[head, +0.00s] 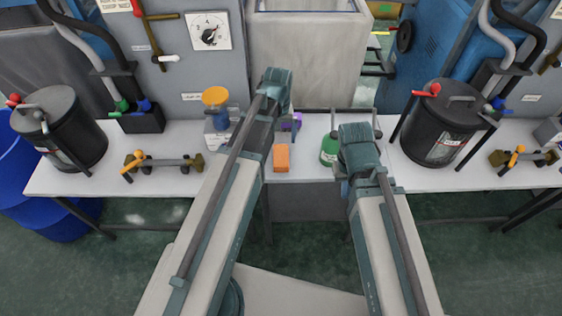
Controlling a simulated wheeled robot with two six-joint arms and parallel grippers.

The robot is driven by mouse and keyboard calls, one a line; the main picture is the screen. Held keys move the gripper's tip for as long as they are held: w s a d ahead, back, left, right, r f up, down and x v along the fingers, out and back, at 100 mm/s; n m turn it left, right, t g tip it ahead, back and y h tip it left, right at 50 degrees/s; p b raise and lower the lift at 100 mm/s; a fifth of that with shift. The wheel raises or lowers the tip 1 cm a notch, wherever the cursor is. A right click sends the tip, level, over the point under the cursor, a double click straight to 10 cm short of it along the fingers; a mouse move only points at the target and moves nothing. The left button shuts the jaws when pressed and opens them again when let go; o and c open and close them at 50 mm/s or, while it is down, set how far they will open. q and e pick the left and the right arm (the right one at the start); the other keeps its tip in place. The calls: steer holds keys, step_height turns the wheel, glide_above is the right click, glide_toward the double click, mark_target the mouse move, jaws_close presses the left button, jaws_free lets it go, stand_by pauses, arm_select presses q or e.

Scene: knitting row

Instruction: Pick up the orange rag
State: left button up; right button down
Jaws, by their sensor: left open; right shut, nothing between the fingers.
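The orange rag (281,157) lies as a small folded block on the white table, near its front edge. My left gripper (277,100) is at the end of the arm that reaches over the table just left of the rag. It is open, and its fingers are largely hidden by its own wrist. It is apart from the rag in the picture. My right gripper (358,137) is right of the rag, beside a green container. It is shut and empty, with its fingertips mostly hidden.
A green container (329,151) stands right of the rag and a purple item (291,121) behind it. An orange-topped item (215,97) is to the left. Black canisters (68,130) (440,125) stand at both sides. Grey machine cabinets (190,60) rise behind the table.

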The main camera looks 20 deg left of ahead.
arm_select(q)
steer(key=b, duration=0.4)
glide_above(281, 154)
steer(key=f, duration=0.5)
steer(key=shift+s+a, duration=0.25)
steer(key=shift+s, duration=0.05)
steer(key=f+b, duration=0.5)
steer(key=shift+w+d+f, duration=0.15)
steer(key=shift+w+d, duration=0.05)
steer(key=shift+d, duration=0.1)
steer(key=c, duration=1.4)
steer(key=shift+r, duration=0.2)
